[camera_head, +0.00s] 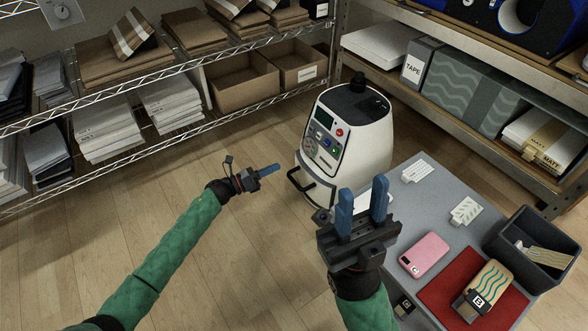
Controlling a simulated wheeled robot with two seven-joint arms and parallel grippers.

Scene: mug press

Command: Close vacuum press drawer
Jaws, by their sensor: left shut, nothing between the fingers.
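The vacuum press (358,135) is a rounded white machine with a black top and a button panel (325,135), standing beyond the grey table. A black drawer handle (300,182) sticks out low on its left front. I cannot tell how far the drawer stands out, as my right gripper hides part of the press's lower front. My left gripper (271,169) is shut and empty, a little left of the handle and apart from it. My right gripper (362,195) is open and empty, its two blue fingers pointing up in front of the press.
The grey table (420,215) at right holds a pink phone (424,254), a red mat (440,297) with a wrapped tan item (487,287), cards and a dark bin (535,265). Wire shelves (180,125) stand behind; a loaded rack (480,110) stands right. Floor at left is clear.

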